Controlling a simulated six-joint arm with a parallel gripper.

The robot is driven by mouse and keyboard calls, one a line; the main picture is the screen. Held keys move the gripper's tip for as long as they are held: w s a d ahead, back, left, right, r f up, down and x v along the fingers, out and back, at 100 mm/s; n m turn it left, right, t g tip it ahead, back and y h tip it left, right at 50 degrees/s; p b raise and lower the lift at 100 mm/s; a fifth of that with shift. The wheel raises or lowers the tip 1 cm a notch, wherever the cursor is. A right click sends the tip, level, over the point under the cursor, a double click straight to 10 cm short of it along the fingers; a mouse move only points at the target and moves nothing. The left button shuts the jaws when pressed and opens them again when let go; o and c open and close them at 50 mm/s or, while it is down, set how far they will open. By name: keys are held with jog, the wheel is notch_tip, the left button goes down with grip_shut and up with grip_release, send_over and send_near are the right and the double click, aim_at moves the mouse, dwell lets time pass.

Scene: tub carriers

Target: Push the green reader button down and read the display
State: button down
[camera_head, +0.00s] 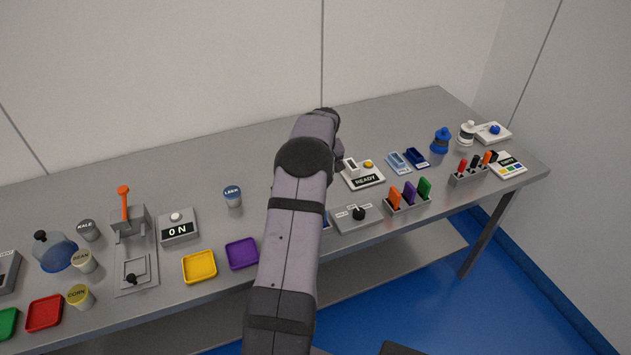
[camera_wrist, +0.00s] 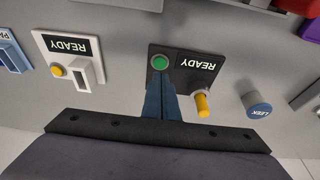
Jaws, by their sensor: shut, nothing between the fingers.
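The green reader button (camera_wrist: 160,62) is a round button on a dark reader (camera_wrist: 183,57) in the wrist view. Its display (camera_wrist: 199,66) reads READY, upside down in this view. My gripper (camera_wrist: 162,82) is shut and empty, its blue fingers pointing at the button, tips just below it in the picture. I cannot tell whether they touch it. A yellow-tipped cylinder (camera_wrist: 202,103) stands at the reader's near side. In the head view my arm hides the dark reader and my gripper.
A white reader (camera_head: 362,175) with a yellow button and READY display stands right of my arm; it also shows in the wrist view (camera_wrist: 67,57). The LEEK cup (camera_head: 232,196) stands left. A grey dial box (camera_head: 356,217) is near the front edge. Bare table (camera_head: 180,165) lies at back left.

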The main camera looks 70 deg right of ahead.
jog(key=shift+f+p, duration=0.7)
jog(key=shift+f, duration=1.15)
